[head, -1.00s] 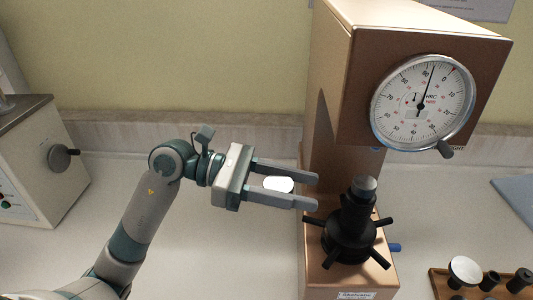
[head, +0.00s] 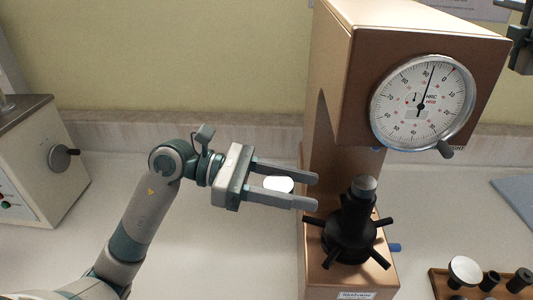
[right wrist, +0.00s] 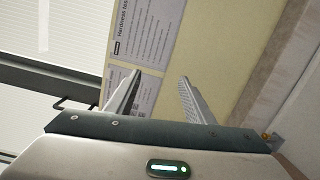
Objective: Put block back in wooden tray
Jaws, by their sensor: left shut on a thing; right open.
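My left gripper (head: 311,190) reaches in from the left, level with the anvil of the copper-coloured hardness tester. It is shut on a pale round block (head: 279,184), which shows between its two long fingers, above the counter. The wooden tray (head: 438,284) is at the lower right of the head view, partly cut off by the frame. It holds a white-topped round piece (head: 465,270) and small dark pieces. My right gripper (right wrist: 160,76) is open and empty in the right wrist view, facing a wall with posted sheets.
The hardness tester (head: 325,120), with its dial (head: 423,102) and black spindle (head: 350,230), stands between my left gripper and the tray. A pale machine (head: 30,165) stands at far left. A blue-grey mat (head: 518,200) lies at right.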

